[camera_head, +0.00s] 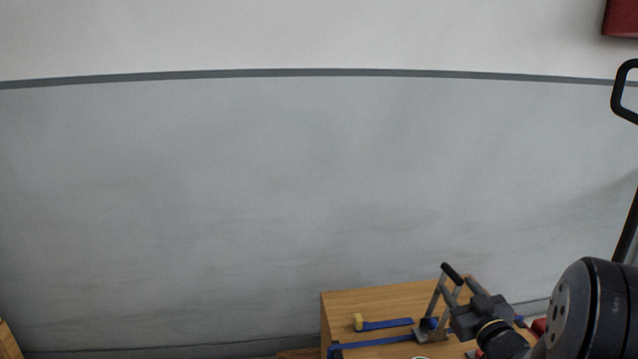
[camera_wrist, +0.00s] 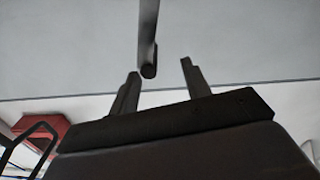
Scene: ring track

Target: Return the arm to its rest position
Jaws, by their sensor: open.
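My gripper (camera_head: 461,299) is at the lower right of the head view, above a wooden box. A metal lever with a black grip (camera_head: 452,273) stands tilted beside it, on a metal fixture (camera_head: 430,332) on the box top. In the wrist view my gripper (camera_wrist: 159,68) shows two separated fingers, open with nothing clamped.
A grey-and-white wall (camera_head: 200,200) stands behind. A red object (camera_head: 621,18) is at upper right, with a black bent handle (camera_head: 618,95) below.

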